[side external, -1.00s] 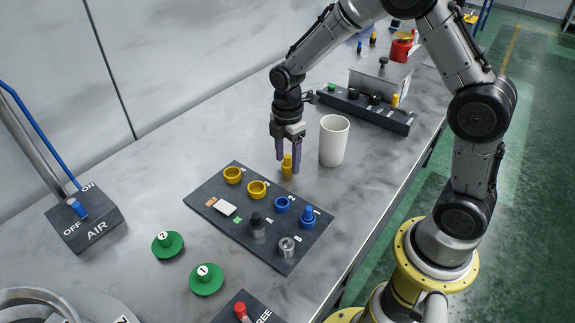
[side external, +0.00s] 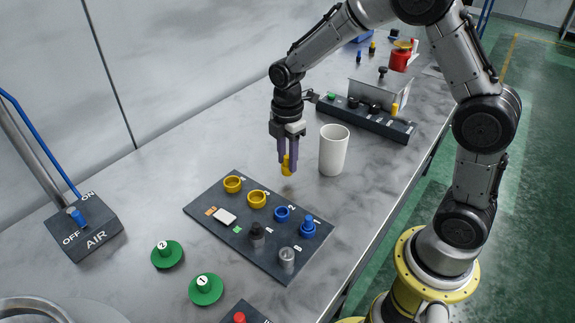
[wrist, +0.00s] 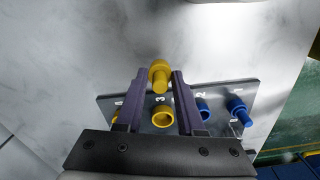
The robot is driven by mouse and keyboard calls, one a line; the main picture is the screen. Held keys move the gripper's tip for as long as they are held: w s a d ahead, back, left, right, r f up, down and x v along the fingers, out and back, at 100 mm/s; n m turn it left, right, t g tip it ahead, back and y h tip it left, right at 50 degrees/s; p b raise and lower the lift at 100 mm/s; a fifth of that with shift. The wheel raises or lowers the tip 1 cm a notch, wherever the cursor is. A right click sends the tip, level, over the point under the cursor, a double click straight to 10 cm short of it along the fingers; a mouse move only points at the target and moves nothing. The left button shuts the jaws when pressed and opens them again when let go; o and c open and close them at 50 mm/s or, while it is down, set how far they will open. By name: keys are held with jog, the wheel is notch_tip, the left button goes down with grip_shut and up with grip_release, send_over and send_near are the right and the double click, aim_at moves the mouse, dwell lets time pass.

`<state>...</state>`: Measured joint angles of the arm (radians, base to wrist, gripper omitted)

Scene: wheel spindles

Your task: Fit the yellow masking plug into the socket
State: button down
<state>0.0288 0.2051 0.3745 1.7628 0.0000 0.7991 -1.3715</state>
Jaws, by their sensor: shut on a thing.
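The yellow masking plug (side external: 287,165) is held between the fingertips of my gripper (side external: 287,162), a little above the bench beyond the far edge of the dark board (side external: 205,202). In the wrist view the plug (wrist: 159,75) lies between the two purple fingers, its wide head away from the board and its narrower stem towards it. Two open yellow sockets stand on the board: one at the far left (side external: 232,184) and one beside it (side external: 257,199). The wrist view shows a yellow socket (wrist: 161,116) by the number 3, in line with the plug.
The board also carries a blue ring (side external: 282,213), a blue plug (side external: 308,227), a black-topped piece (side external: 257,235) and a grey piece (side external: 287,260). A white cup (side external: 333,150) stands close right of my gripper. Green numbered knobs (side external: 167,253) lie left of the board.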

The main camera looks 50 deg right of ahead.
jog(key=s+r, duration=1)
jog(key=s, duration=0.4)
jog(key=w+a+r, duration=0.2)
jog(key=w+a, duration=0.5)
jog(key=w, duration=0.2)
jog(key=w+a+f, duration=0.1)
jog(key=w+f, duration=0.2)
jog(key=w, duration=0.1)
jog(key=w+a+f, duration=0.1)
jog(key=w+f, duration=0.2)
jog(key=w, duration=0.1)
jog(key=w+a+f, duration=0.1)
jog(key=w+f, duration=0.2)
jog(key=w, duration=0.1)
jog(key=shift+w+a+f, duration=0.15)
jog(key=shift+w, duration=0.25)
jog(key=shift+w+a+f, duration=0.1)
jog(key=shift+w+f, duration=0.4)
jog(key=shift+f, duration=1.7)
